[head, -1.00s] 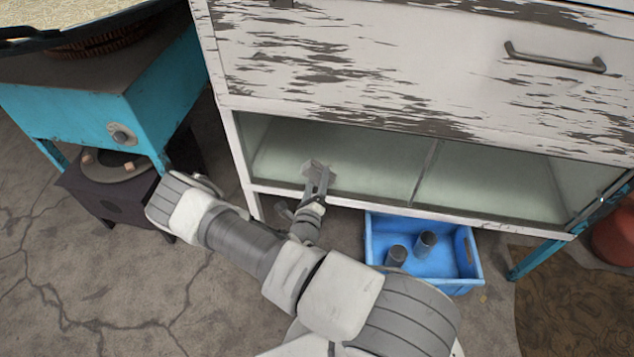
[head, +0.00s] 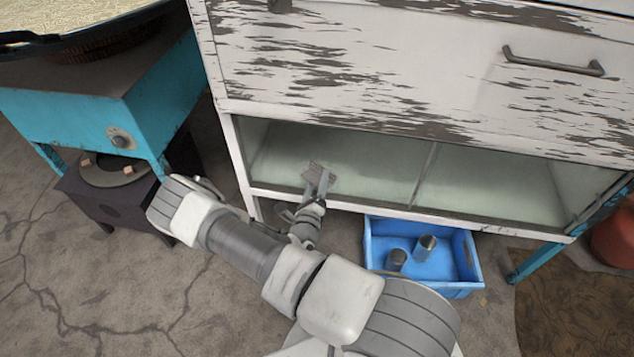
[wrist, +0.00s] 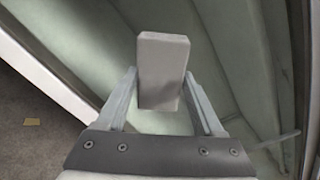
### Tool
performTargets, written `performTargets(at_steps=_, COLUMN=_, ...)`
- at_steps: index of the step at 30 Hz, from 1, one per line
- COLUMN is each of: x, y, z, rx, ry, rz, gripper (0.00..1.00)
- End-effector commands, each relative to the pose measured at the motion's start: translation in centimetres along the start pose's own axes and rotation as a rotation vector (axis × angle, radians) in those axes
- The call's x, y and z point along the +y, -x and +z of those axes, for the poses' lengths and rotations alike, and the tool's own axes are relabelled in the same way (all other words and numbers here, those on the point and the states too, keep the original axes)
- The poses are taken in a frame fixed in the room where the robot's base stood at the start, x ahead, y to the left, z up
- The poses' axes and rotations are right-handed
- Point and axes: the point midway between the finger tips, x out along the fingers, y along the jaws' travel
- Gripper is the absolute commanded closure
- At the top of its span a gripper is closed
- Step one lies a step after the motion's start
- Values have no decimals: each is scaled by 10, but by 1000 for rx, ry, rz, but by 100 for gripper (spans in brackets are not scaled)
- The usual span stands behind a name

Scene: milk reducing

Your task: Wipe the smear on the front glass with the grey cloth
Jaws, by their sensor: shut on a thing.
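The grey cloth (wrist: 162,70) looks like a folded, upright block. My gripper (wrist: 160,92) is shut on it, one finger on each side. In the head view my gripper (head: 321,184) and the cloth (head: 314,170) are at the left part of the cabinet's low front glass (head: 375,165). I cannot tell whether the cloth touches the glass. I cannot make out a distinct smear on the glass; the cloth and fingers may hide part of it.
A blue crate (head: 468,262) with two grey cylinders stands under the cabinet (head: 420,75). A turquoise stove stand (head: 75,100) is at the left. A red round object (head: 612,240) is at the right edge. Cracked floor lies open at lower left.

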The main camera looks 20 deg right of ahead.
Motion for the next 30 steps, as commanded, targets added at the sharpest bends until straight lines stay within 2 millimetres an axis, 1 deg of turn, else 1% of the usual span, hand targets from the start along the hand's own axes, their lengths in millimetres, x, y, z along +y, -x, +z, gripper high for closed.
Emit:
performTargets(at_steps=17, x=-1, y=-10, z=0, rx=0, ry=1, rz=-1, gripper=75)
performTargets(at_steps=20, x=-5, y=-10, z=-4, rx=0, ry=3, rz=-1, gripper=75)
performTargets(at_steps=30, x=-24, y=-8, z=-27, rx=1, ry=3, rz=-1, gripper=75)
